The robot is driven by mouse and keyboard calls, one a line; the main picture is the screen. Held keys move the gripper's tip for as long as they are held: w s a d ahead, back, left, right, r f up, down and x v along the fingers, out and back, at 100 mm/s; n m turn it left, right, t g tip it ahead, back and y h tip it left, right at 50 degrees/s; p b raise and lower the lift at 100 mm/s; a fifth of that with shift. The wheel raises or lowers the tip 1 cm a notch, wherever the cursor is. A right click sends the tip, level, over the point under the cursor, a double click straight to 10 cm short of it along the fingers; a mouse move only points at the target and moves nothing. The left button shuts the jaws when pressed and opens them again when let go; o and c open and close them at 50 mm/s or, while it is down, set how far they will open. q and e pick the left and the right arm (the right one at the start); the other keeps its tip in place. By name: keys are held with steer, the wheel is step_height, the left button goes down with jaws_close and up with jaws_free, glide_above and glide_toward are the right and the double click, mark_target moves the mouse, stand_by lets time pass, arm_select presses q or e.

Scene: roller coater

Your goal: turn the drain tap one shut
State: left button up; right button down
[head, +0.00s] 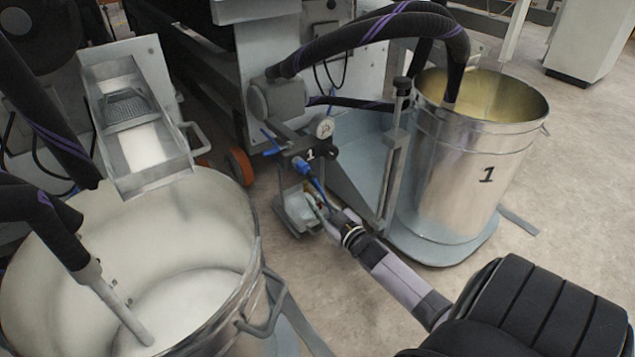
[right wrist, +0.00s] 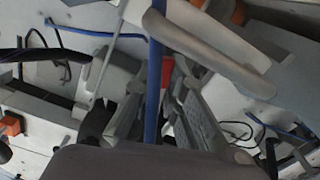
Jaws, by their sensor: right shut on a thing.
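Drain tap one, beside the small "1" label (head: 310,154), has a blue lever (head: 303,168) that slants down and right toward my right gripper (head: 328,208). In the right wrist view the long blue lever (right wrist: 155,70) passes between the fingers of my right gripper (right wrist: 160,105), which is shut on it. The tap body is small and partly hidden among fittings, so its exact valve position cannot be read. My left gripper is not in view.
A round gauge (head: 325,128) sits just above the tap. A steel bucket marked 1 (head: 470,185) stands at right with a black hose (head: 370,30) in it. A large open bucket (head: 262,262) is at lower left. A small grey tray (head: 297,212) lies below the tap.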

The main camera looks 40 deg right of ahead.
steer(key=n, duration=0.1)
steer(key=n+p, duration=0.2)
steer(key=shift+d+r, duration=0.3)
steer(key=n+p, duration=0.2)
steer(key=n, duration=0.1)
steer(key=d+n, duration=0.1)
steer(key=shift+s+r+n+p, duration=0.1)
steer(key=shift+r+n+p, duration=0.2)
steer(key=shift+p, duration=0.1)
steer(key=n, duration=0.1)
steer(key=n+p, duration=0.1)
steer(key=n, duration=0.1)
steer(key=shift+d+r, duration=0.2)
steer(key=shift+r, duration=0.15)
steer(key=shift+r+n+p, duration=0.15)
steer(key=shift+r+n, duration=0.1)
steer(key=shift+n, duration=0.85)
steer(key=shift+r+n+p, duration=0.15)
steer(key=shift+r+n, duration=0.05)
steer(key=shift+n, duration=0.9)
steer(key=shift+d, duration=0.1)
steer(key=c, duration=1.6)
jaws_free()
steer(key=shift+r, duration=0.1)
